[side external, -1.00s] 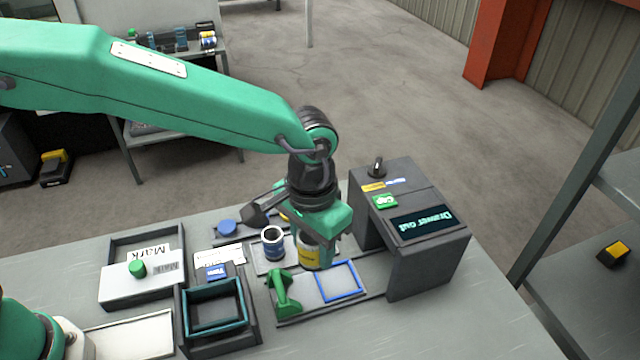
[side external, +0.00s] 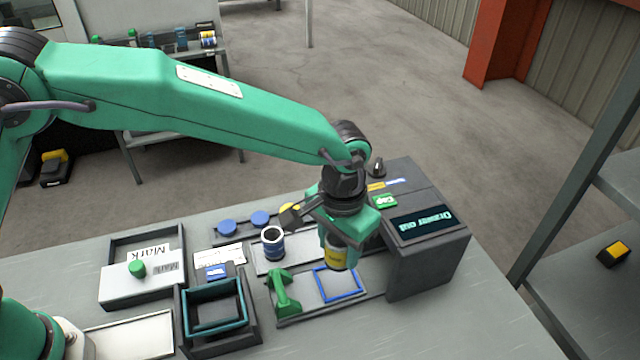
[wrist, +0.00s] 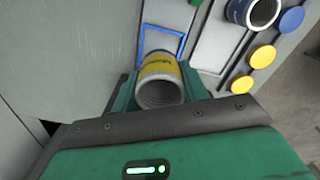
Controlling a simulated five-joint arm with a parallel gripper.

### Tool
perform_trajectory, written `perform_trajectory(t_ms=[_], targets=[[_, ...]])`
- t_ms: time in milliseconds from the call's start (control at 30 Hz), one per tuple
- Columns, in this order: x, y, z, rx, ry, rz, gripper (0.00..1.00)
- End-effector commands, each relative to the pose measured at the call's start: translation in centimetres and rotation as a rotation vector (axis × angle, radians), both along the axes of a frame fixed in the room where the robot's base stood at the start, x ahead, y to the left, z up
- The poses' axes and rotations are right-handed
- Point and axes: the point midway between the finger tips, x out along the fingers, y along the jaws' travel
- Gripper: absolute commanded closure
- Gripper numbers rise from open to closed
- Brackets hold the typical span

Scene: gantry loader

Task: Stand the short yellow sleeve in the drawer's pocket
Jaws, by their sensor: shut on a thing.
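The short yellow sleeve (side external: 336,258), a hollow tube with a yellow band and pale ends, is held upright between the fingers of my gripper (side external: 340,246). In the wrist view my gripper (wrist: 160,88) is shut around the sleeve (wrist: 160,69), whose open end faces the camera. The drawer (side external: 303,306) is pulled out, with a green handle (side external: 284,293) at its left. The blue-outlined pocket (side external: 342,299) lies below the sleeve; in the side view the sleeve's lower end overlaps its back edge. Its gap above the drawer is hard to judge.
A blue-banded sleeve (side external: 272,247) stands behind the drawer handle. Blue and yellow discs (side external: 260,218) lie in a row at the back. The grey drawer unit (side external: 432,255) rises close on the right. A dark open box (side external: 214,316) stands left.

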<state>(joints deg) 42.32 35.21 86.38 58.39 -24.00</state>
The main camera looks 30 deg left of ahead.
Motion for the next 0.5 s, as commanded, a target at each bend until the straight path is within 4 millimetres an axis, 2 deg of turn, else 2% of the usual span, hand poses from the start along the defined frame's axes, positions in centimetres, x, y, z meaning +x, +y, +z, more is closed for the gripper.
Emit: perform_trajectory(t_ms=[500], targets=[[0.0, 0.0, -2.8, 0.001, 0.001, 0.0, 0.87]])
